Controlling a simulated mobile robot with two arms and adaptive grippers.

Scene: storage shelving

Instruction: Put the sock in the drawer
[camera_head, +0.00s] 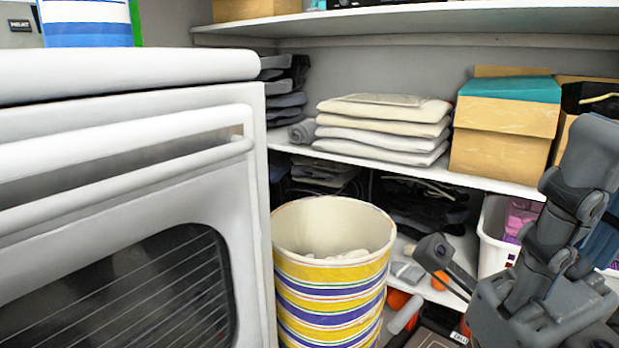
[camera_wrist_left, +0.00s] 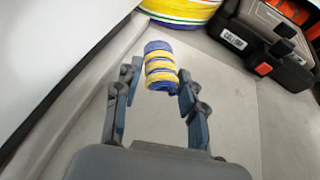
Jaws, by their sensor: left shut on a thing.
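The sock (camera_wrist_left: 161,68) is a small roll with blue and yellow stripes, seen in the left wrist view. My left gripper (camera_wrist_left: 160,82) is shut on it, with one finger on each side, above a pale grey floor. Neither the sock nor the left gripper shows in the head view. My right arm stands at the right of the head view; a dark part at its left end may be a gripper finger, but its jaw state is unclear. I cannot make out a drawer in either view.
A white oven (camera_head: 120,170) with a bar handle fills the left. A striped bin (camera_head: 330,285) stands right of it, before shelving (camera_head: 400,170) with folded cloths (camera_head: 385,125) and a cardboard box (camera_head: 503,135). A dark toolbox (camera_wrist_left: 262,42) lies on the floor; floor near the left gripper is clear.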

